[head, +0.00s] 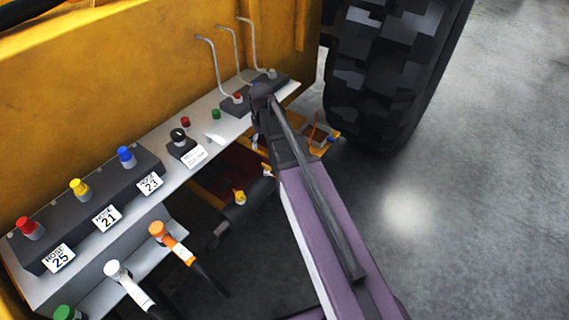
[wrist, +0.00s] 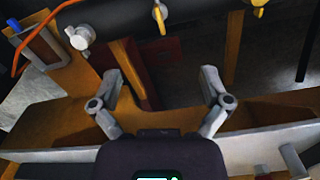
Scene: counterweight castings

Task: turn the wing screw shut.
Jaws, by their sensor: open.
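My gripper (wrist: 160,82) is open and empty in the wrist view, with its two grey fingers spread wide. A pale round knob with a small tab (wrist: 79,38) sits at the upper left, beyond the left finger and apart from it. It may be the wing screw, but I cannot be sure. Two yellow handles, one near the top middle (wrist: 160,14) and one at the top right (wrist: 258,5), sit on a dark cylinder (wrist: 200,12). In the head view my arm reaches to the panel's far end, and my gripper is mostly hidden there.
A grey panel (head: 205,130) carries coloured caps, numbered hose labels and bent levers (head: 222,60). Hose ends, one orange (head: 172,242) and one white (head: 130,285), hang below it. A large tyre (head: 385,75) stands behind at right. The floor (head: 470,200) at right is clear.

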